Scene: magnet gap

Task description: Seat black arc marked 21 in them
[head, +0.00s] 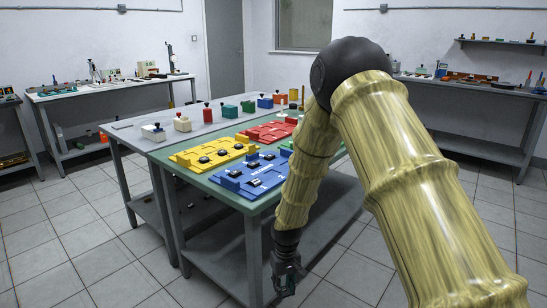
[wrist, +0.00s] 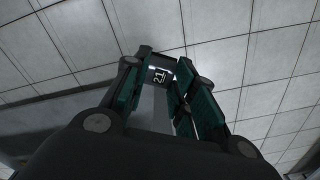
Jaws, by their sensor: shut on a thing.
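The black arc marked 21 (wrist: 160,76) is between the fingertips of my gripper (wrist: 158,86) in the wrist view, its white number facing the camera. My gripper is shut on it. In the head view my gripper (head: 287,275) hangs low beside the table's near right corner, below the tabletop and over the floor. The arc is too small to make out there. On the table's near end lies a blue fixture (head: 262,183) with dark parts on it. Beyond it is a yellow fixture (head: 190,155) with dark round parts. A red fixture (head: 262,133) lies farther back.
The green-topped table (head: 169,168) has a lower shelf and grey legs; its near edge lies beside my forearm. Open tiled floor surrounds the table.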

